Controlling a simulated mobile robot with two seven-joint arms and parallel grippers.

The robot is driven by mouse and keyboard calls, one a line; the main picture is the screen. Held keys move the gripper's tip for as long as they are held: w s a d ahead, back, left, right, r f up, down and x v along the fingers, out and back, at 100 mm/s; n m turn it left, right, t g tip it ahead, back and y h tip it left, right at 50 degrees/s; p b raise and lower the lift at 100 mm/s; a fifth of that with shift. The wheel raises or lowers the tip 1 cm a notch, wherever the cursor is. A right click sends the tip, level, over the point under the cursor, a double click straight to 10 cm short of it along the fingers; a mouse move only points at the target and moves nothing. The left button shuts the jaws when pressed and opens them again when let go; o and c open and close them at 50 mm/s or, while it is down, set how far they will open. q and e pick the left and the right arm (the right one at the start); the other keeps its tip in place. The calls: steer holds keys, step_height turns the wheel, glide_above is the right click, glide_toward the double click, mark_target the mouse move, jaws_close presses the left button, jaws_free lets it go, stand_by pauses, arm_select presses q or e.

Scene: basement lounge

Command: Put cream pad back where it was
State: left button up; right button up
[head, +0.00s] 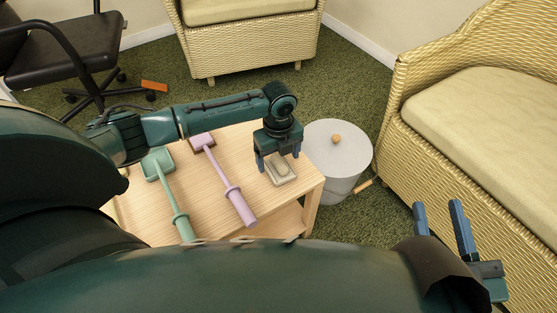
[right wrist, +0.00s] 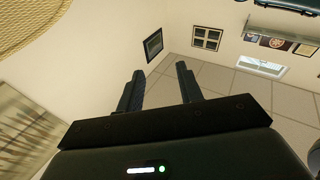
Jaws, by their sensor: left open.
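A cream pad (head: 281,181) lies flat near the right end of the small wooden table (head: 222,213). A rounded greyish-beige piece shows on its top; I cannot tell whether it is part of the pad. My left gripper (head: 279,160) points down over the pad with its fingers spread, one on either side of it. I cannot tell whether the fingers touch it. My right gripper (head: 437,220) is open and empty at the lower right, away from the table. Its parted fingers also show in the right wrist view (right wrist: 160,84), with nothing between them.
A green long-handled tool (head: 170,192) and a lilac one (head: 228,180) lie on the table left of the pad. A grey lidded bin (head: 320,150) stands right of the table. Wicker seats (head: 420,125) border the right and back. An orange item (head: 154,86) lies on the carpet.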

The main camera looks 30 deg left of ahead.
mark_target(275, 160)
arm_select(q)
step_height(275, 160, up, 10)
steer(key=p, duration=0.4)
steer(key=s+d+f+n+t+h, duration=0.1)
steer(key=s+d+n+t+h, duration=0.25)
steer(key=d, duration=0.45)
steer(key=s+d+f+n+t+h, duration=0.1)
steer(key=s+d+n+t+h, duration=0.3)
steer(key=d, duration=0.5)
steer(key=s+a+r+n+t, duration=0.2)
steer(key=s+r+n+t, duration=0.2)
steer(key=r, duration=0.3)
steer(key=s+a+r+n+t, duration=0.2)
steer(key=s+r+n+t, duration=0.2)
steer(key=r+n+t, duration=0.1)
step_height(275, 160, up, 2)
steer(key=shift+a+r+n, duration=0.1)
steer(key=shift+a+n, duration=0.25)
steer(key=shift+n, duration=0.5)
arm_select(e)
steer(key=shift+d+f+g+h, duration=0.2)
steer(key=shift+d+g+h, duration=0.3)
steer(key=shift+d+h, duration=0.25)
arm_select(q)
steer(key=shift+t, duration=0.25)
arm_select(e)
steer(key=shift+s+a, duration=0.15)
